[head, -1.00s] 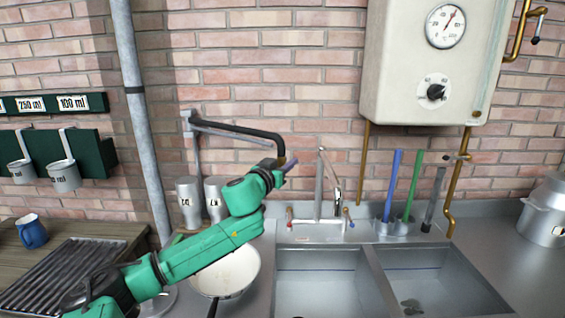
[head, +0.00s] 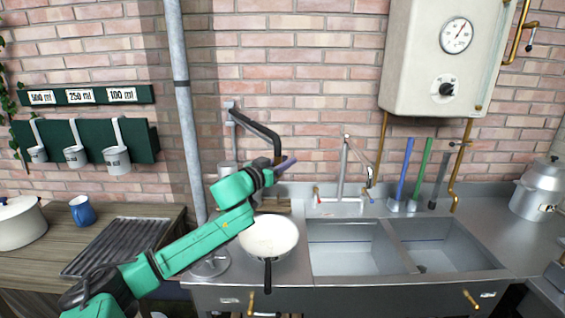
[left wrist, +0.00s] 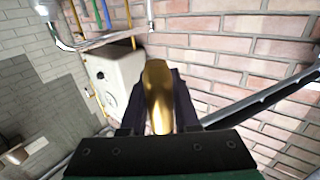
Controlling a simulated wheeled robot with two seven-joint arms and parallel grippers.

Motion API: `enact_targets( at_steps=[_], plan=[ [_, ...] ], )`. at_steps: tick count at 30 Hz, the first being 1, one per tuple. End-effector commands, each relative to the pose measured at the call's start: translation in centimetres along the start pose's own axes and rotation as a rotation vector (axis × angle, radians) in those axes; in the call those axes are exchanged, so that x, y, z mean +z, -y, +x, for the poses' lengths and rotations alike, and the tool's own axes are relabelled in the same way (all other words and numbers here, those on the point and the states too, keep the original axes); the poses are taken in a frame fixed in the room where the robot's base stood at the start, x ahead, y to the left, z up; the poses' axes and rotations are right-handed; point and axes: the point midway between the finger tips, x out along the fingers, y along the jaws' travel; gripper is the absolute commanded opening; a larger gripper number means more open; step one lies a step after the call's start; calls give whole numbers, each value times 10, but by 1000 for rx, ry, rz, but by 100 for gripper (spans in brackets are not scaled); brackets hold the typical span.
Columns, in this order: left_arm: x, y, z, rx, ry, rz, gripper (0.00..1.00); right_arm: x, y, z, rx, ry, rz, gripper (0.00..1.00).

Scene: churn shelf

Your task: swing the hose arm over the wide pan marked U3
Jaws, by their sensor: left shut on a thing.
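The hose arm (head: 258,132) is a black pipe on a grey upright at the brick wall. It reaches out from the wall, and its free end is at my left gripper (head: 284,166). In the left wrist view, my left gripper (left wrist: 158,112) is shut on the brass end piece (left wrist: 158,90) of the hose arm, with the black pipe running off to the right. A wide white pan (head: 268,230) with a black handle stands on the steel counter, below the gripper in the head view. No U3 mark can be read on it. My right gripper is out of view.
A double sink (head: 352,250) with a tap (head: 342,178) lies right of the pan. A grey vertical pipe (head: 186,130) stands at left. A ribbed drainer (head: 115,246) and blue mug (head: 82,211) are on the wooden counter. A boiler (head: 420,60) hangs above right.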

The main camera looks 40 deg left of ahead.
Motion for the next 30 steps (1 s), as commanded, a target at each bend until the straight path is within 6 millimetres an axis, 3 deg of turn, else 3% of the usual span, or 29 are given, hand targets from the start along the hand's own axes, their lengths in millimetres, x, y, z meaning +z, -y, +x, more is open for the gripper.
enact_targets(
  at_steps=[1,6,7,9,24,30],
  plan=[
    [7,-6,1,12,10,-4,0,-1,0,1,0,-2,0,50],
    [8,-6,1,13,10,-5,0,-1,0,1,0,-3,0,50],
    [8,-6,1,14,10,-5,41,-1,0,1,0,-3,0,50],
    [7,-6,1,13,9,-4,60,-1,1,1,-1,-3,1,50],
    [3,-2,0,5,4,-1,60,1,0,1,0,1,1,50],
    [8,0,-11,1,7,-3,60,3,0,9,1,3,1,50]
  ],
)
